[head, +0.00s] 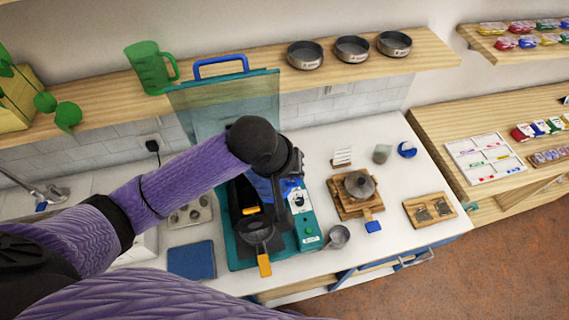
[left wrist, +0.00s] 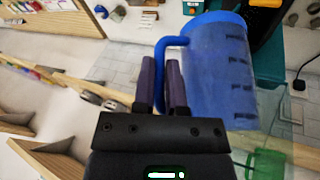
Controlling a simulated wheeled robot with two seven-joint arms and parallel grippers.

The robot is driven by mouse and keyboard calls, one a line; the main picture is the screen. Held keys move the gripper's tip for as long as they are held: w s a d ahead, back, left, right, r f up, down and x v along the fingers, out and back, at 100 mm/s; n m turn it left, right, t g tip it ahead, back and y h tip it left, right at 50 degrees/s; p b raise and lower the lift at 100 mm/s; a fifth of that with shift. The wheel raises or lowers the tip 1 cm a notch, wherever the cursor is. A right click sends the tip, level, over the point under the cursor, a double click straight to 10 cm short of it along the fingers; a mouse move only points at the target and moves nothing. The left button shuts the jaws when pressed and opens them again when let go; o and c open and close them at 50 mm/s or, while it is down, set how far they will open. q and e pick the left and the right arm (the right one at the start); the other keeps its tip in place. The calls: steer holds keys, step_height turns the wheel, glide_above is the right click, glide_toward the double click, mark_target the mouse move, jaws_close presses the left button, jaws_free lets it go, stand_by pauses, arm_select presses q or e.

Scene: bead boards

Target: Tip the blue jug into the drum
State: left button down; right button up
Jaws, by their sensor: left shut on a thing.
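The blue jug (left wrist: 215,75) is see-through, with dark marks on its side and a blue handle. My left gripper (left wrist: 160,80) is shut on the handle. In the head view the jug (head: 263,189) is partly hidden by my left wrist and sits over the teal machine (head: 308,228) on the counter. The machine's clear teal lid (head: 225,105) stands raised behind it. The drum cannot be made out clearly, as my wrist and the jug cover the machine's middle. I cannot tell whether anything is pouring. My right gripper is not in view.
A dark pan with a yellow handle (head: 256,232) is at the machine's front. A small metal cup (head: 339,237), a wooden stand with a pot (head: 358,186) and a blue mat (head: 191,260) are nearby. A green jug (head: 150,68) and several pans are on the shelf behind.

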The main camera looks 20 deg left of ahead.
arm_select(q)
steer(key=shift+r+y, duration=0.25)
steer(key=shift+y, duration=0.05)
step_height(320, 180, up, 3)
steer(key=y, duration=0.3)
steer(key=shift+m, duration=0.4)
